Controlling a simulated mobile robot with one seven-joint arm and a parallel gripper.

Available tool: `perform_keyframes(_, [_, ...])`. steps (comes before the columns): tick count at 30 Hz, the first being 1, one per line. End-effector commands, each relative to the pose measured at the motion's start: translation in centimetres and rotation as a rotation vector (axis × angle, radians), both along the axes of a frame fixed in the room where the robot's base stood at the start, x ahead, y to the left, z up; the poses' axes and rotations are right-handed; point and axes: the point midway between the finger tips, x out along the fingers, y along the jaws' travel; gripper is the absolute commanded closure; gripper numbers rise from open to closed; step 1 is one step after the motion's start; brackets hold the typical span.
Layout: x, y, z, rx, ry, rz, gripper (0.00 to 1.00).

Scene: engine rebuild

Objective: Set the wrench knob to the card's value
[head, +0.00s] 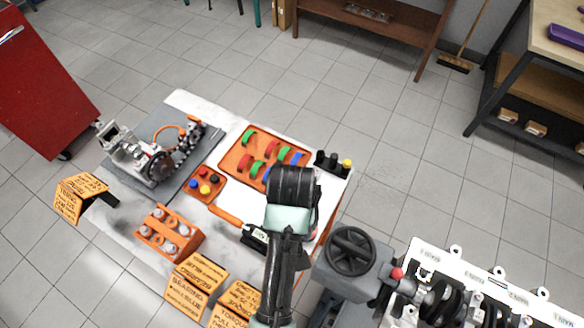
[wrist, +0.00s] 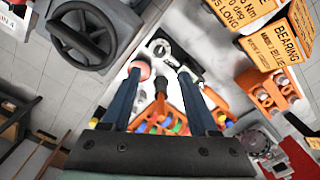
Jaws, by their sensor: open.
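The torque wrench lies on the table in the head view, with an orange handle (head: 226,216) and a dark body (head: 256,236) bearing a small pale panel. My arm covers the table to the right of it. Orange cards stand at the table's near edge; one (head: 236,302) seems to read "TORQUE", its value too small to read. A card (wrist: 245,15) at the top of the wrist view is cut off. My gripper (wrist: 159,74) is open, its fingers apart above the table. A reddish round-ended piece (wrist: 140,69) shows by the left fingertip; I cannot tell whether it is the knob.
An orange tray (head: 231,165) of coloured bearing shells, a small pot tray (head: 204,184), an orange piston block (head: 168,232) and an engine (head: 155,163) occupy the table. A handwheel (head: 351,250) and engine block (head: 480,290) stand at right.

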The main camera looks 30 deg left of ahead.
Motion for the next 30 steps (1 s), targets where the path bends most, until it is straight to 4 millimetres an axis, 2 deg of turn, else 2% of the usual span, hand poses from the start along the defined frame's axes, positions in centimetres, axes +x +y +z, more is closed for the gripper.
perform_keyframes(9, [-0.1,-0.1,-6.6,-0.002,0.003,-0.001,0.40])
perform_keyframes(15, [0.0,0.0,-9.7,0.000,-0.002,-0.001,0.40])
perform_keyframes(21, [0.1,0.0,-11.0,0.002,-0.005,-0.001,0.40])
perform_keyframes(30, [0.1,0.0,-11.2,0.001,-0.005,-0.002,0.40])
